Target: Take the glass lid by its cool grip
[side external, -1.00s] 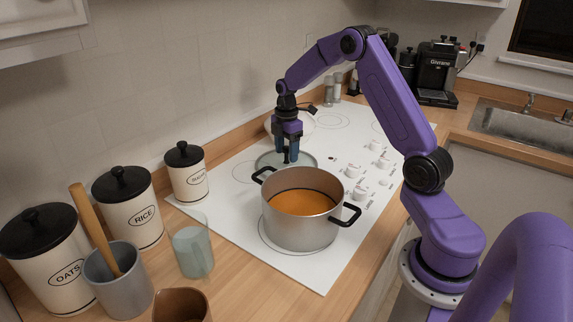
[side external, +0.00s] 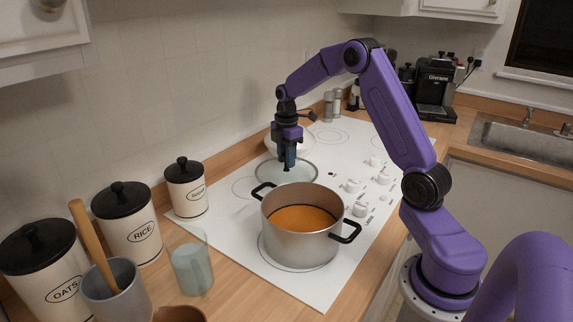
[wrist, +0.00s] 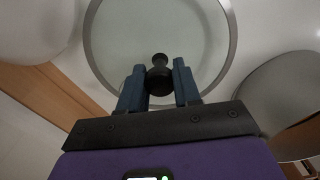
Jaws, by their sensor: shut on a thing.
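The round glass lid (side external: 304,171) has a pale rim and lies at the cooktop just behind the pot in the side view. In the wrist view the lid (wrist: 112,35) fills the top middle, with its black knob (wrist: 160,76) between my fingers. My gripper (side external: 287,168) points down over the lid's middle and is shut on the knob. In the wrist view my gripper (wrist: 158,82) has one blue finger on each side of the knob. I cannot tell whether the lid is lifted off the cooktop.
A steel pot (side external: 294,250) of orange soup with black handles stands right in front of the lid. A white bowl (side external: 305,143) is behind my gripper.

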